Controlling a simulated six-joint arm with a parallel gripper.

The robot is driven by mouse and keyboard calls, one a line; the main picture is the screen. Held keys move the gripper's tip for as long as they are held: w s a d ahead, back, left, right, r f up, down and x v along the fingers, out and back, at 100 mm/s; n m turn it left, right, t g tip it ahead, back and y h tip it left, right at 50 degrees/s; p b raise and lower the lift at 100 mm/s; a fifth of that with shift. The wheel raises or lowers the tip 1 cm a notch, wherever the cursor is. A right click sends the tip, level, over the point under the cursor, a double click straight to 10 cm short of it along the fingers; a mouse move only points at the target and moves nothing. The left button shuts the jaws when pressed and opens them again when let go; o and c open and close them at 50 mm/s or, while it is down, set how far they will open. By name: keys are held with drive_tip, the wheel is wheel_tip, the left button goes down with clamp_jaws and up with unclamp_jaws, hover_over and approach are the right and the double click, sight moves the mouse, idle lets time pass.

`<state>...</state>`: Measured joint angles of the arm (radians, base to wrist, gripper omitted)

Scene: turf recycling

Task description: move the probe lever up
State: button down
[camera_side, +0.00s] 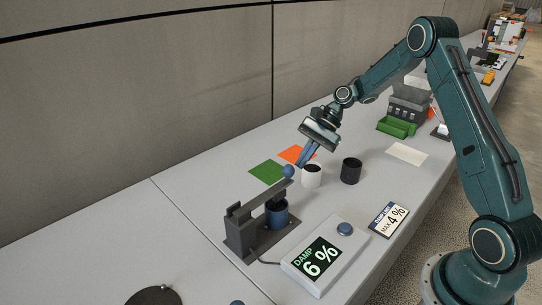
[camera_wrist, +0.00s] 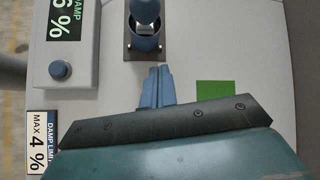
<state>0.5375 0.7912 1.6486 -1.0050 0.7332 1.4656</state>
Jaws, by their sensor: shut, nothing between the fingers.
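The probe lever (camera_side: 258,194) is a dark grey bar on a dark post, with a blue ball knob (camera_side: 288,171) at its free end. A grey probe part hangs from it into a blue cup (camera_side: 277,215). In the wrist view the knob (camera_wrist: 145,9) is at the top, above the cup (camera_wrist: 146,44). My gripper (camera_side: 299,166) is shut and empty, its blue fingers pointing down right beside the knob. Whether they touch it I cannot tell. In the wrist view the closed fingertips (camera_wrist: 159,68) sit just below the cup.
A meter (camera_side: 318,258) reading DAMP 6 % stands in front of the lever. A MAX 4 % card (camera_side: 388,220) lies to its right. White (camera_side: 312,176) and black (camera_side: 351,171) cups stand behind, with green (camera_side: 268,172) and orange (camera_side: 296,153) mats. The bench's left is mostly clear.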

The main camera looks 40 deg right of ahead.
drive_tip(key=v, duration=0.4)
drive_tip(key=shift+d+r, duration=0.25)
drive_tip(key=shift+r, duration=0.05)
drive_tip(key=s+a+r+n+t+h, duration=0.1)
drive_tip(key=s+a+r+n+h, duration=0.3)
drive_tip(key=r, duration=0.3)
drive_tip(key=s+a+r+n+h, duration=0.1)
drive_tip(key=s+a+r+n, duration=0.3)
drive_tip(key=s+a+r, duration=0.25)
drive_tip(key=s+r+n+t+h, duration=0.2)
drive_tip(key=s+n, duration=0.5)
drive_tip(key=s, duration=1)
drive_tip(key=shift+s+t+h, duration=0.4)
drive_tip(key=shift+t+h, duration=0.2)
drive_tip(key=shift+h, duration=0.1)
